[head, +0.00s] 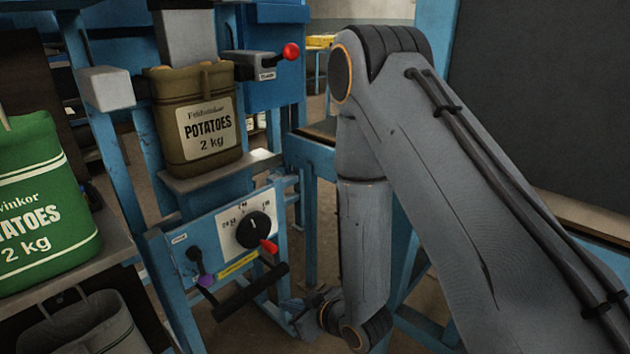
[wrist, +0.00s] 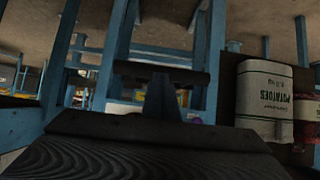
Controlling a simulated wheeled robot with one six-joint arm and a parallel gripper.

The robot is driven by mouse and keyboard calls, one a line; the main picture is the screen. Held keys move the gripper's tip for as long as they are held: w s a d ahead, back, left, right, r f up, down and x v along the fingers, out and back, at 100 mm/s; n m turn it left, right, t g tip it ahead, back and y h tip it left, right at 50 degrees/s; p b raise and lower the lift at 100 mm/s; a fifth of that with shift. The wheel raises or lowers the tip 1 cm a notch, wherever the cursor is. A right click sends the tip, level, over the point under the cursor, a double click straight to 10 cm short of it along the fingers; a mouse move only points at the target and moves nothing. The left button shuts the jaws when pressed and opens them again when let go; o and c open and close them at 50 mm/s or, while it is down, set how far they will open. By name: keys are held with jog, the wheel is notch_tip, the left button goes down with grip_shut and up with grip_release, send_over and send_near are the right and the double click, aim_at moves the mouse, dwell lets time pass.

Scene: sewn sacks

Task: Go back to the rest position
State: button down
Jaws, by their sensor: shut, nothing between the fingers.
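My gripper (wrist: 160,98) shows in the wrist view as a dark wedge in the lower middle. Its fingers are shut with nothing between them. In the head view my arm comes in from the right, folds at the elbow and hangs down. The wrist is low at the bottom centre, right of the blue machine's black bar handle (head: 250,291). The gripper end (head: 298,309) is small and dark there, and its fingers are hard to make out. The wrist picture is upside down.
A brown potato sack (head: 200,125) stands upright on the machine's small shelf, under a grey spout. A green potato sack (head: 45,210) stands at the left. A grey open sack (head: 85,328) is below it. A red-tipped lever (head: 290,51) sticks out. Blue frame posts stand behind my arm.

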jog(key=d+r+m+g+h, duration=0.2)
jog(key=d+r+m+h, duration=0.3)
jog(key=d+r, duration=0.75)
jog(key=s+d+r+m+g+h, duration=0.1)
jog(key=s+d+r+g, duration=0.2)
jog(key=s+r, duration=0.5)
jog(key=s+d+r+m+g+h, duration=0.15)
jog(key=s+d+r, duration=0.25)
jog(key=s+r, duration=0.45)
jog(key=d+r+m+p, duration=0.2)
jog(key=d+r+p, duration=0.4)
jog(key=p, duration=0.9)
jog(key=shift+s+d+r+g+h+p, duration=0.15)
jog(key=shift+s+d+g+h+p, duration=0.3)
jog(key=shift+d, duration=0.65)
jog(key=shift+m, duration=0.25)
